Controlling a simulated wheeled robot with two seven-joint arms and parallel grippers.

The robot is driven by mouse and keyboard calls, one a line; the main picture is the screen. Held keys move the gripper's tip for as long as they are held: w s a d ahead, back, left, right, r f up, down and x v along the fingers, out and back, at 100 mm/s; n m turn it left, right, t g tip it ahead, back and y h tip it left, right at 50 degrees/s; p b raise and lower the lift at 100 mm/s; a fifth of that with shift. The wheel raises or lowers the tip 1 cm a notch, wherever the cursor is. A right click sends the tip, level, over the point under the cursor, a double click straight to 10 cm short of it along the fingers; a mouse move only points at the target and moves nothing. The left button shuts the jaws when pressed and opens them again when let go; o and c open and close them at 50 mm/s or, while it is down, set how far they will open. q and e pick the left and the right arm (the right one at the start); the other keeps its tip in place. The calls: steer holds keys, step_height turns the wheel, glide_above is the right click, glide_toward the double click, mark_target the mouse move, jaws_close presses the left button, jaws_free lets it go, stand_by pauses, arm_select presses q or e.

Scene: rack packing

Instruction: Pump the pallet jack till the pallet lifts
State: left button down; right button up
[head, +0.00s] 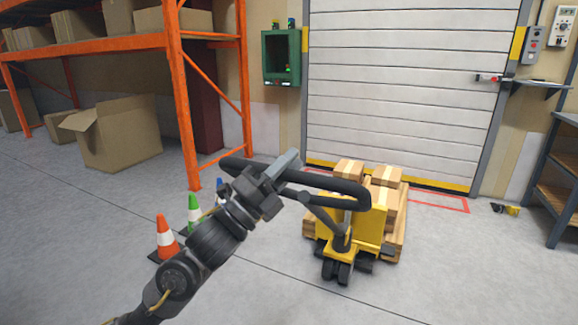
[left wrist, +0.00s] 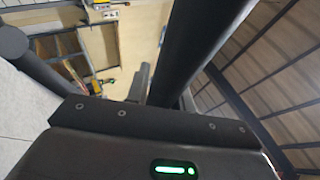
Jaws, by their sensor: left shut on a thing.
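The yellow pallet jack (head: 366,229) stands right of centre in the head view, its dark wheels on the floor. Its black handle (head: 345,187) leans toward me, with a wide loop at the top. My left gripper (head: 284,172) is shut on the bar of this loop. A dark bar (left wrist: 205,45) also runs between the fingers in the left wrist view. A wooden pallet (head: 400,235) with several cardboard boxes (head: 388,176) sits behind the jack's body, which partly hides it. I cannot tell if the pallet is clear of the floor. My right gripper is not in view.
A red-marked floor area (head: 440,201) lies by the closed shutter door (head: 400,90). Orange (head: 166,237) and green (head: 194,211) cones stand left of my arm, near the orange rack (head: 180,100). A shelf (head: 560,185) stands at right. The front right floor is clear.

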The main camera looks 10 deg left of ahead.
arm_select(q)
steer(key=c, duration=1.2)
jaws_free()
steer(key=v, duration=1)
steer(key=shift+s+a+f, duration=0.2)
steer(key=shift+s, duration=0.05)
